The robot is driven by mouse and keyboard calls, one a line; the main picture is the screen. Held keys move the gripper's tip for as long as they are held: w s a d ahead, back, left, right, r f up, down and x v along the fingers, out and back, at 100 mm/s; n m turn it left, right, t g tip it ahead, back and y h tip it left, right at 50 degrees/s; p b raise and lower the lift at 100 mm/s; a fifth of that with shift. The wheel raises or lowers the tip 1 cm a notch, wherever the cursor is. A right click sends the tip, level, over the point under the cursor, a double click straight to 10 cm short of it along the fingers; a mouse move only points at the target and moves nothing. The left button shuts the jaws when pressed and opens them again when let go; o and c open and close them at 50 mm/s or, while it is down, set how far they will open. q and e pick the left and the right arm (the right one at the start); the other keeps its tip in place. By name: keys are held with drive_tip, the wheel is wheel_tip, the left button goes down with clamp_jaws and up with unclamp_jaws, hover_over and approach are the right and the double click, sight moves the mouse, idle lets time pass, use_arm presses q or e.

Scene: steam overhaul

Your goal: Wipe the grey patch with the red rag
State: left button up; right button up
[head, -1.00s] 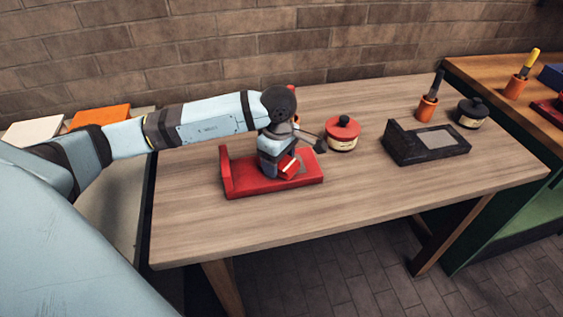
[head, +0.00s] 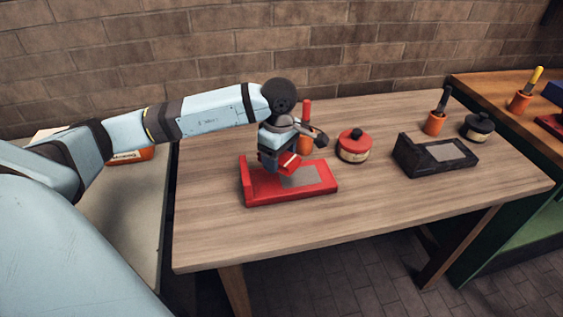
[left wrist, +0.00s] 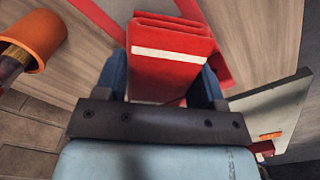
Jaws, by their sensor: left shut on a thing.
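The red rag (head: 290,162) is folded and held in my left gripper (head: 281,162), which is shut on it. In the left wrist view the rag (left wrist: 172,75) shows a white stripe, between the two blue fingers. The grey patch (head: 310,177) lies on top of a red block (head: 290,196) with a raised left end. The gripper and rag are over the block's back left part and hide some of the patch. I cannot tell whether the rag touches the patch. My right gripper is not in view.
Behind the block stand an orange cup (head: 304,143) with a red-handled tool and a red-lidded jar (head: 353,146). A black block (head: 435,156) with a grey patch, another orange cup (head: 435,124) and a dark jar (head: 478,127) stand right. The wooden table's (head: 390,205) front is clear.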

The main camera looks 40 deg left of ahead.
use_arm(q)
drive_tip(key=shift+r+p, duration=0.45)
drive_tip(key=shift+r, duration=0.9)
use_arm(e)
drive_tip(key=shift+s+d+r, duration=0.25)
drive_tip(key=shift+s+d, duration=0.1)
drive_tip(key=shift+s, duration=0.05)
